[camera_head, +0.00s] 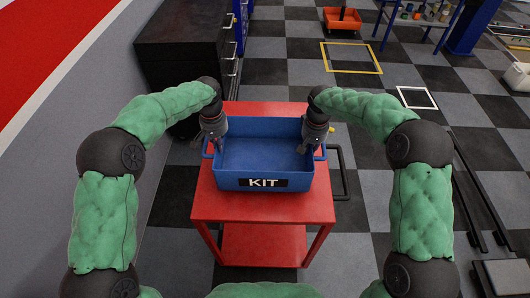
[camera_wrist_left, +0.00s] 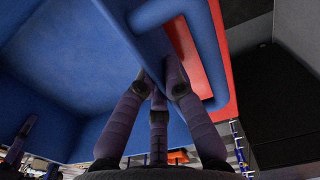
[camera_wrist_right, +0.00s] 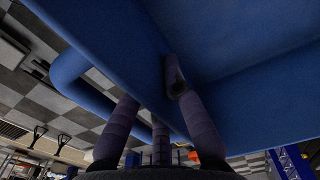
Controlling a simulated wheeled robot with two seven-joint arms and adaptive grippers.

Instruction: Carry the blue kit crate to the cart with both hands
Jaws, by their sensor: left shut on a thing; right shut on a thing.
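The blue kit crate (camera_head: 235,176), with a black KIT label on its near wall, is over the red cart (camera_head: 265,208) in the head view. It appears level and empty, and it looks to be on the cart top, though contact under it is hidden. My left gripper (camera_head: 215,140) is shut on the crate's left side wall by the handle; the wall (camera_wrist_left: 150,50) runs between its fingers in the left wrist view. My right gripper (camera_head: 307,145) is shut on the right side wall by the handle, and this wall (camera_wrist_right: 130,60) shows in the right wrist view.
A black cabinet (camera_head: 180,55) stands behind the cart to the left, beside a grey wall (camera_head: 75,140). An orange bin (camera_head: 342,19) and a blue-legged table (camera_head: 415,20) stand far back. Dark rails (camera_head: 480,190) lie on the floor at right. Checkered floor behind the cart is clear.

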